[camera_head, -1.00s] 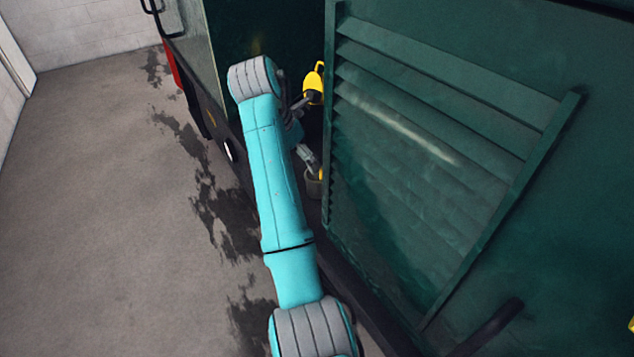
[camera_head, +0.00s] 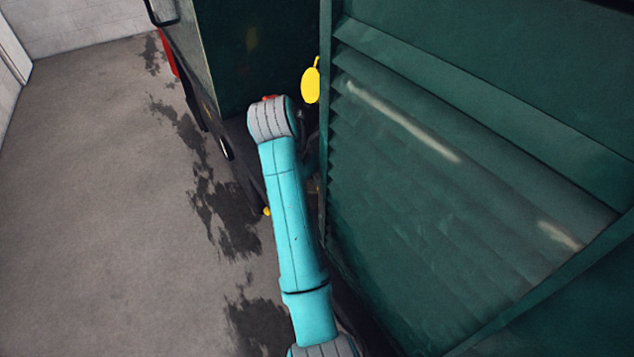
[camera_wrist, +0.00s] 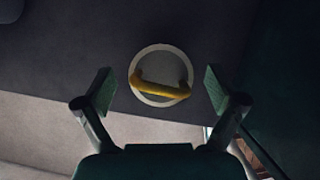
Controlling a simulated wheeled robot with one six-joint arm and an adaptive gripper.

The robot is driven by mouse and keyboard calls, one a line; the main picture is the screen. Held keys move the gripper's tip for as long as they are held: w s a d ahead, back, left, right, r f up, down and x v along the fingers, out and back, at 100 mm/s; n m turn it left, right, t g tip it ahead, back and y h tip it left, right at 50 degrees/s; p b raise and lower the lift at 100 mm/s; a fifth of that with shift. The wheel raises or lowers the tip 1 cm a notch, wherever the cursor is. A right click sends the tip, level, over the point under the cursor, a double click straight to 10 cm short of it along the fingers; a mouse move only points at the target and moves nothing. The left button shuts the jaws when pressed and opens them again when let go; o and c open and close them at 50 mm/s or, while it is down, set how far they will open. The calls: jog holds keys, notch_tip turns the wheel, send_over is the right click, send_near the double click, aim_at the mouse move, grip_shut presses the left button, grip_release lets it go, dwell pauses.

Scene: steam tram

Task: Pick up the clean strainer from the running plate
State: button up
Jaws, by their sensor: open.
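In the wrist view, a round thing with a pale rim and a yellow bar handle across it, which looks like the strainer (camera_wrist: 160,88), rests on the dark running plate (camera_wrist: 70,60). My gripper (camera_wrist: 158,88) is open. Its two fingers stand on the left and right of the strainer, with a gap on each side. I cannot tell the height between the fingers and the strainer. In the head view, my arm and the louvred panel hide the gripper and most of the strainer.
The green louvred panel (camera_head: 450,170) stands close on the right of my arm. A yellow object (camera_head: 310,84) hangs by its edge. A dark green wall (camera_wrist: 290,90) is at the right in the wrist view. The grey floor (camera_head: 90,200) at left is clear, with dark wet patches.

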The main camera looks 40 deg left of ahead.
jog(key=shift+w+d+f, duration=0.1)
jog(key=shift+f, duration=0.45)
jog(key=c, duration=1.3)
jog(key=shift+r, duration=0.1)
